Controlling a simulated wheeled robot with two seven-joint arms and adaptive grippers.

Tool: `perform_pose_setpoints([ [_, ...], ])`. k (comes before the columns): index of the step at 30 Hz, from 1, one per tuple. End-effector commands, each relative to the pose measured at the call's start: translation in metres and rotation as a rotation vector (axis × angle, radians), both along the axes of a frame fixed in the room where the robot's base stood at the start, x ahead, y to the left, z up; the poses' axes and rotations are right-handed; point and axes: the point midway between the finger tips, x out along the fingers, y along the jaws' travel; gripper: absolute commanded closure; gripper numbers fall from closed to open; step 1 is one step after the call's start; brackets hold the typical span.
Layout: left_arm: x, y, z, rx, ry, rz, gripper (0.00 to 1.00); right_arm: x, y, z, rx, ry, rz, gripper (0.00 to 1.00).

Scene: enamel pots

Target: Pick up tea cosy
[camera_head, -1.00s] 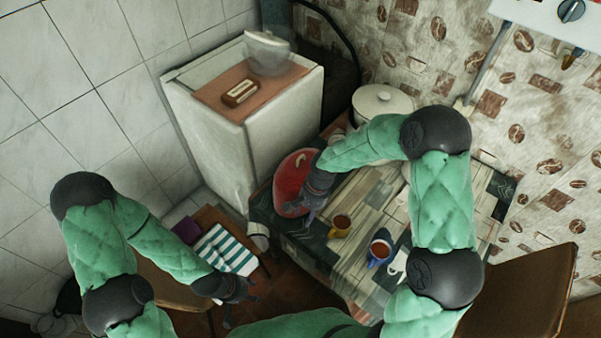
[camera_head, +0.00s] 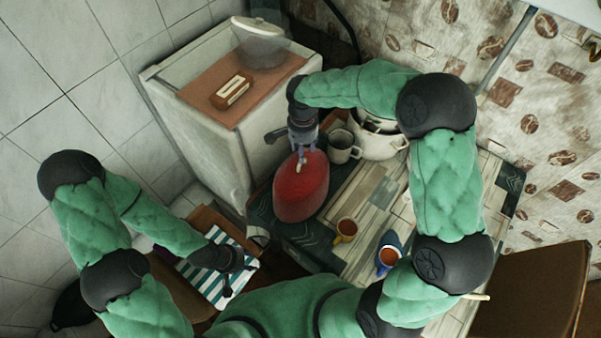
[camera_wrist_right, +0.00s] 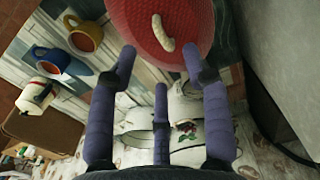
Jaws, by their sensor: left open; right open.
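The tea cosy (camera_head: 302,188) is a red, rounded, knitted-looking cover with a pale loop on top, standing at the left end of the table. It also shows in the right wrist view (camera_wrist_right: 190,22), with its pale loop (camera_wrist_right: 162,34) between the fingertips. My right gripper (camera_head: 300,150) is at the top of the cosy, beside the loop. In the right wrist view its purple fingers (camera_wrist_right: 160,62) are apart and empty, with the loop just beyond them. I cannot tell whether a finger touches the cosy. My left gripper (camera_head: 232,275) is open and empty over a striped cloth.
The table (camera_head: 352,204) holds a yellow cup (camera_head: 345,230), a blue mug (camera_head: 388,258), a grey mug (camera_head: 341,147) and a white pot (camera_head: 380,143). A white fridge (camera_head: 215,140) stands left of the table. The striped cloth (camera_head: 205,282) lies on a stool seat at the lower left.

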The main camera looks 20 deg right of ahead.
Motion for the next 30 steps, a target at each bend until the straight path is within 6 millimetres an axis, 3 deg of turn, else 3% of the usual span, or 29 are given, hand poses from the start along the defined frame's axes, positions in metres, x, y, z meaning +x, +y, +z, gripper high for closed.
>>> perform_pose_setpoints([
  [3, 0.0, 0.0, -0.002, 0.0, 0.0, 0.0, 0.55, 0.0, -0.001, -0.016, 0.0, 0.0, -0.001, 0.51],
  [13, 0.0, 0.0, -0.003, 0.0, -0.001, 0.0, 0.55, 0.0, -0.001, -0.036, 0.0, 0.001, 0.0, 0.51],
  [21, 0.0, 0.0, -0.005, 0.0, -0.001, 0.0, 0.55, 0.002, -0.002, -0.072, 0.001, 0.001, 0.0, 0.51],
  [29, 0.0, 0.0, -0.005, 0.0, -0.001, 0.0, 0.55, 0.002, -0.002, -0.077, 0.001, -0.003, -0.001, 0.51],
  [30, 0.0, 0.0, -0.005, 0.0, -0.001, 0.0, 0.55, 0.002, -0.002, -0.077, 0.001, -0.002, 0.0, 0.57],
])
